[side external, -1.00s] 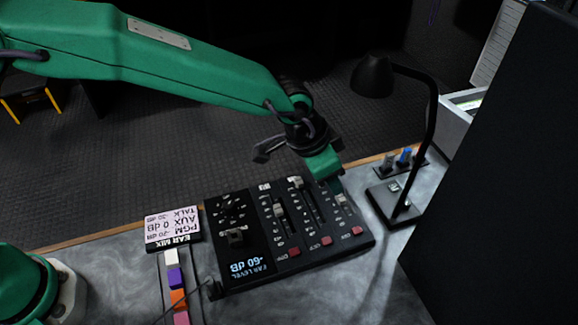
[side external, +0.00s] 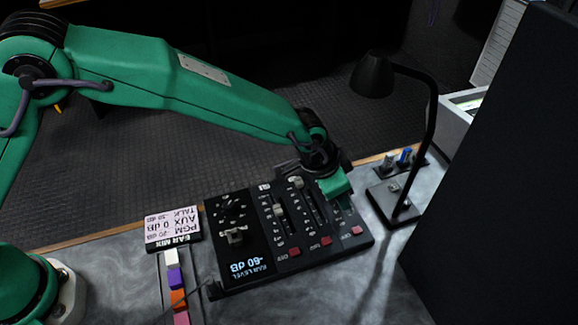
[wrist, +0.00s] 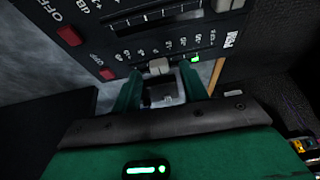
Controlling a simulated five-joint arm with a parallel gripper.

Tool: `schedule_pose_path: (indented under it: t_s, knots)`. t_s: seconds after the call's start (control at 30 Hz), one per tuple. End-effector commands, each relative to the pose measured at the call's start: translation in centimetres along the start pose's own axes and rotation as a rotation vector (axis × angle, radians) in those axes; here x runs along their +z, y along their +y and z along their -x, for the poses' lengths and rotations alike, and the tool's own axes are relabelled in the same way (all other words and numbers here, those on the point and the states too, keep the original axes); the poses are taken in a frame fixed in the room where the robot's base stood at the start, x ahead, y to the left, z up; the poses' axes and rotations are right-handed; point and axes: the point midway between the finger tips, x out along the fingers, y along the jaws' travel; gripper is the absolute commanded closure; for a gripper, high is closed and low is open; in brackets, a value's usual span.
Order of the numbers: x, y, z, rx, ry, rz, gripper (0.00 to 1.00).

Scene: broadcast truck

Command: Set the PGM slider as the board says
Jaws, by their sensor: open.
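The black mixer panel (side external: 240,268) lies on the desk with several slider tracks. Its lit display (side external: 247,268), upside down here, reads EAR LEVEL -60 dB. The pink-white board (side external: 172,225), also upside down, lists PGM, AUX and TALK levels; PGM looks like -20 dB. White slider caps show on the left track (side external: 279,210) and middle track (side external: 297,183). My gripper (side external: 335,190) is low over the right track and hides its cap. In the wrist view, my open gripper (wrist: 163,85) has a pale slider cap (wrist: 160,66) just beyond and between its fingertips; contact is unclear.
A black desk lamp (side external: 430,130) stands right of the panel, beside a small knob box (side external: 402,160). A dark upright panel (side external: 500,170) blocks the far right. Coloured blocks (side external: 175,280) line a strip at the front left. Red buttons (side external: 295,252) line the panel.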

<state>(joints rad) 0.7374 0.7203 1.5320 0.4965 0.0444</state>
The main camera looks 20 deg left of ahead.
Motion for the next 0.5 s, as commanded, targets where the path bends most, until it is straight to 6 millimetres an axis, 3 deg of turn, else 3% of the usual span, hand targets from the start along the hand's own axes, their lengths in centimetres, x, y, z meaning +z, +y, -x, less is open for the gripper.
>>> schedule_pose_path:
  t_s: [0.47, 0.5]
  knots:
    - [0.02, 0.03, -1.1, 0.0, 0.0, 0.0, 0.56]
    - [0.02, 0.03, -1.09, 0.0, 0.0, 0.0, 0.6]
